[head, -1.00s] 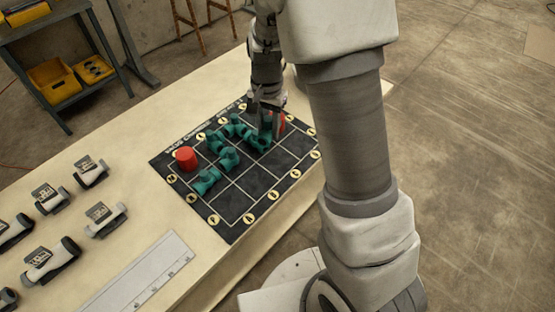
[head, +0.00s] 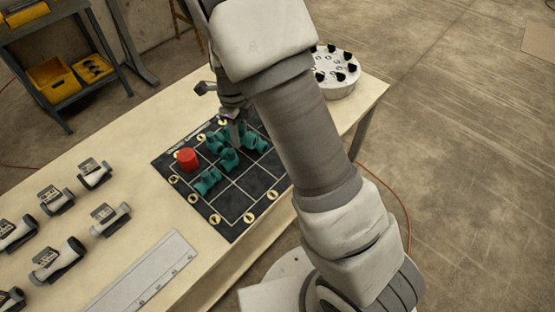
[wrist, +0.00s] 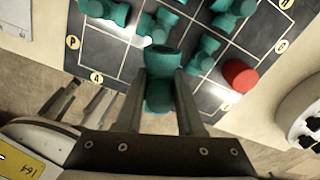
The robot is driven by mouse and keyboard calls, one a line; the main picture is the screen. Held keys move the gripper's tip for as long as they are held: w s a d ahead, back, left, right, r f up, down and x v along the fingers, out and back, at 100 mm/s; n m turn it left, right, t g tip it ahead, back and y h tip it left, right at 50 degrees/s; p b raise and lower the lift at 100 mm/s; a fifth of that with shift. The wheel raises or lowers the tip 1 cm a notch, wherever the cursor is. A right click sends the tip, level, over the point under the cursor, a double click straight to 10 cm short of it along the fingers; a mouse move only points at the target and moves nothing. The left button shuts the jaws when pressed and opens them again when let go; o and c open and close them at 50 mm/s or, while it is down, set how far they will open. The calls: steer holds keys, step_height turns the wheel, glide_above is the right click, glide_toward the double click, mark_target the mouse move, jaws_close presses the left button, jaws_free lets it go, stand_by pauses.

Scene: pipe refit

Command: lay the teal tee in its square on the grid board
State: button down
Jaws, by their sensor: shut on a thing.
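My gripper (wrist: 160,110) is shut on a teal tee (wrist: 160,84), which stands out between the two fingers in the wrist view. The held tee is over the edge of the black grid board (wrist: 90,52). In the head view my gripper (head: 236,135) is over the board's back part (head: 237,205), among teal pieces, and I cannot pick out the held tee there. Other teal pieces (head: 207,182) (head: 229,159) lie in squares; several show in the wrist view (wrist: 205,50). The gap between the held tee and the board is hard to judge.
A round white stand (head: 336,75) with black knobs is at the table's far end. Grey-white devices (head: 95,173) and a ruler (head: 145,275) lie left.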

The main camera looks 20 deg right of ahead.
steer(key=m, duration=0.1)
steer(key=a+m, duration=0.1)
steer(key=m, duration=0.1)
steer(key=shift+w+a+f+m, duration=0.15)
steer(key=shift+a+m, duration=0.1)
steer(key=shift+m, duration=0.15)
steer(key=shift+d+f, duration=0.1)
steer(key=d+f, duration=0.2)
steer(key=d, duration=0.1)
steer(key=d+f, duration=0.2)
steer(key=d, duration=0.2)
steer(key=s+d+f, duration=0.1)
steer(key=d+f, duration=0.2)
steer(key=d, duration=0.1)
steer(key=shift+s+d, duration=0.1)
steer(key=shift+d, duration=0.05)
steer(key=shift+f, duration=1.95)
steer(key=shift+f+b, duration=0.1)
steer(key=shift+b, duration=0.2)
steer(key=c, duration=0.5)
jaws_free()
